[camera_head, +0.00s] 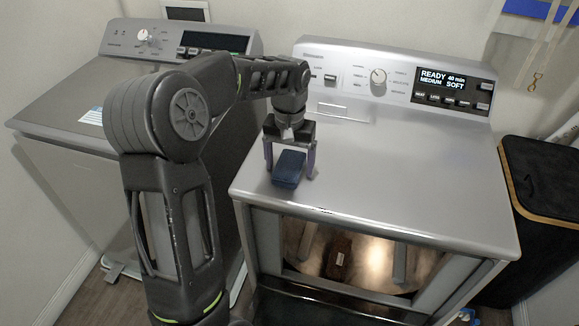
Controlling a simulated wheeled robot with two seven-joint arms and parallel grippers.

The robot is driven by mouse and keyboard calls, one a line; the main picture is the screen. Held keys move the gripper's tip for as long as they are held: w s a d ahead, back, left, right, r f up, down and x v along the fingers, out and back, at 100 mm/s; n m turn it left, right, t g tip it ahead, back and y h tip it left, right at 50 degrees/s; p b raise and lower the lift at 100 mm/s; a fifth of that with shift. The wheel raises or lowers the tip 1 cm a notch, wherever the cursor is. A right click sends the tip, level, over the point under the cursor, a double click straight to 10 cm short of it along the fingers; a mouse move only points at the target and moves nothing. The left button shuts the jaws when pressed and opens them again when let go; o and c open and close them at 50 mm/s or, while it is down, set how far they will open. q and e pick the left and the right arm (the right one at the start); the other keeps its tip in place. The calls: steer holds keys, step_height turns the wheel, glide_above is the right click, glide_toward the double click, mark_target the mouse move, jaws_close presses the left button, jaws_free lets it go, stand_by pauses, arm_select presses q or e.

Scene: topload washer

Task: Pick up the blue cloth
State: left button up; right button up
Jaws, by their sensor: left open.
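The blue cloth (288,168) is a small, dark blue folded block. It lies on the silver top of the right-hand machine (400,180), near its left edge. My left gripper (289,163) points down over the cloth with its fingers apart, one on each side of it. I cannot tell whether the fingers touch the cloth. My right gripper is not in view.
The right-hand machine's front is open, showing a lit drum with a brown item (338,258) inside. A second machine (75,100) with a closed lid stands left. A black hamper (545,185) stands right. Most of the silver top is clear.

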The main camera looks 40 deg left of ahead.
mark_target(290, 162)
arm_select(q)
steer(key=c, duration=1.5)
steer(key=shift+c, duration=0.2)
step_height(290, 162, up, 10)
steer(key=shift+r, duration=0.1)
